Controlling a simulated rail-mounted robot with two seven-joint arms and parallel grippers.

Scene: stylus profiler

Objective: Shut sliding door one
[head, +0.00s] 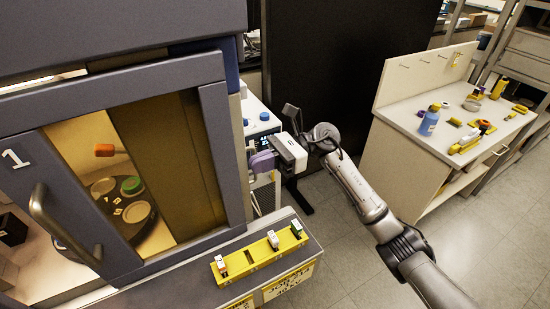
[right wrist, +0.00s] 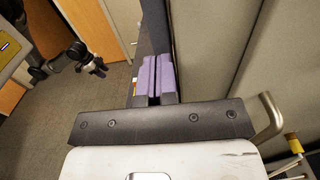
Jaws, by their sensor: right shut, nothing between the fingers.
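Sliding door one (head: 15,158) is a dark grey frame marked with a white "1" on the machine at the left of the head view. Its bowed metal handle (head: 48,220) stands off the front. I see the chamber's inside to the right of the handle; whether glass covers it I cannot tell. My right gripper (head: 262,161) is beside the machine's right side, well to the right of the handle and apart from it. Its purple fingers are together and empty in the right wrist view (right wrist: 154,80).
Inside the chamber are a dark round stage (head: 125,215) and an orange-ended part (head: 104,150). A yellow rack (head: 255,256) with small pieces sits on the ledge below. A blue-topped instrument (head: 260,120) is behind my right gripper. A bench (head: 405,100) stands right, with clear floor before it.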

